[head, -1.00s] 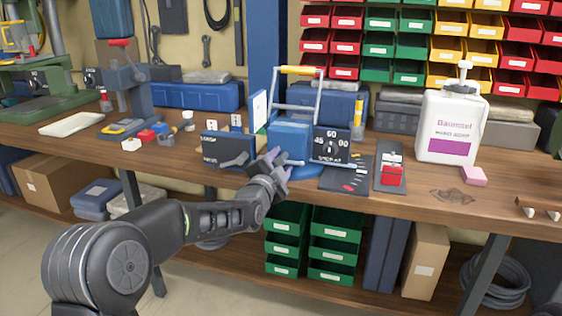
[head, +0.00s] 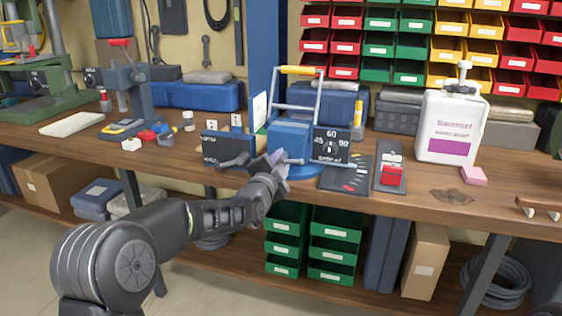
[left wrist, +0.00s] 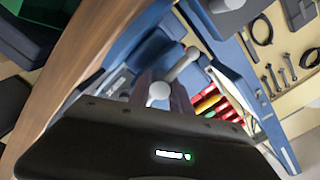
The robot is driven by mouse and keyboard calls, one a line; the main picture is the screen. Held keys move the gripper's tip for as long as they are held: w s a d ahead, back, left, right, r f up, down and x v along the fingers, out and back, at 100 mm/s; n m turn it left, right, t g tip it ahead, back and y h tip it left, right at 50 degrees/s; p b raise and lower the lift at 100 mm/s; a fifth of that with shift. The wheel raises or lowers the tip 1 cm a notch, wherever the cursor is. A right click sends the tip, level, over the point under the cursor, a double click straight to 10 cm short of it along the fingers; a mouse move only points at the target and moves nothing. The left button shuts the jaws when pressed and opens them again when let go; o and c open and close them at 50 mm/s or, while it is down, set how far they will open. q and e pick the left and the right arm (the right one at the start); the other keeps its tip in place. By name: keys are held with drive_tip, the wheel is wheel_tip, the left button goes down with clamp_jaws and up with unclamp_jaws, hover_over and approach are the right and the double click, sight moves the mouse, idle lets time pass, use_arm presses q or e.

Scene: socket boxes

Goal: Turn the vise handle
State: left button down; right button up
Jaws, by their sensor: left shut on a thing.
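The blue vise (head: 289,138) stands on the front edge of the workbench, left of the black dial panel. Its grey handle bar (head: 296,161) shows at the front of the vise, roughly level, with a rounded end to the right. My left gripper (head: 272,162) is at the front of the vise and shut on the handle. In the left wrist view the handle (left wrist: 183,64) is a grey bar with ball ends, held between my fingers (left wrist: 158,100). Part of the handle is hidden by the fingers. My right gripper is not in view.
A black box (head: 228,149) stands close left of the vise. The dial panel (head: 331,147) and a dark flat plate (head: 346,174) are close right. A white soap jug (head: 452,125) and pink block (head: 474,176) stand further right. Green bins (head: 334,234) sit below the bench.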

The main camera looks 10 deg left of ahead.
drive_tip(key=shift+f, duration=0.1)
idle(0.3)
